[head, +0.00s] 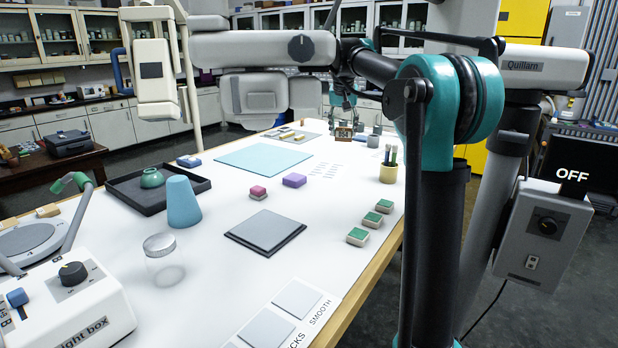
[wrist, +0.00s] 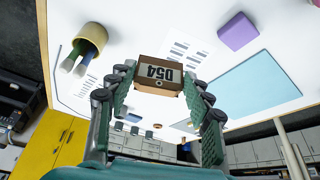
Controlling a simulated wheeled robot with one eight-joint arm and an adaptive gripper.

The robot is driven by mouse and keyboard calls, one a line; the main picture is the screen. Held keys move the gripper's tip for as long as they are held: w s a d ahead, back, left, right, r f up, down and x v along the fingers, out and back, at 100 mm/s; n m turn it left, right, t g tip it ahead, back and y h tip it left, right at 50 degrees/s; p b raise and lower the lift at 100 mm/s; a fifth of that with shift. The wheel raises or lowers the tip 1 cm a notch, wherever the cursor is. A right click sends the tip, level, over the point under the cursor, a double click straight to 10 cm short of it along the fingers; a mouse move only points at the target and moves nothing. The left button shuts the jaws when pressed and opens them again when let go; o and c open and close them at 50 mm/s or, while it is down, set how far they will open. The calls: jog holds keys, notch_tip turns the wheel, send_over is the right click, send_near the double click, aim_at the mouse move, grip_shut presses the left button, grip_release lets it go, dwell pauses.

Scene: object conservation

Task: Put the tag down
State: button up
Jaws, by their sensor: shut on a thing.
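The tag (wrist: 158,76) is a small brown block with a white label that reads 054. In the wrist view it sits between the two fingers of my gripper (wrist: 160,86), which is shut on it. In the head view the tag (head: 343,133) shows upright below my gripper (head: 343,117), near the far right part of the white table (head: 330,215). I cannot tell whether its underside touches the table. The fingers cover its sides.
A tan cup with brushes (head: 388,172) stands nearer along the right edge. A blue mat (head: 263,157) lies to the left, with a purple block (head: 294,180) nearer. Small grey cups (head: 373,141) stand right of the tag.

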notch_tip(320, 180, down, 18)
jog(key=shift+f, duration=0.1)
dwell(0.4)
jog(key=o, duration=0.8)
jog(key=shift+f, duration=0.1)
jog(key=shift+v, duration=3.9)
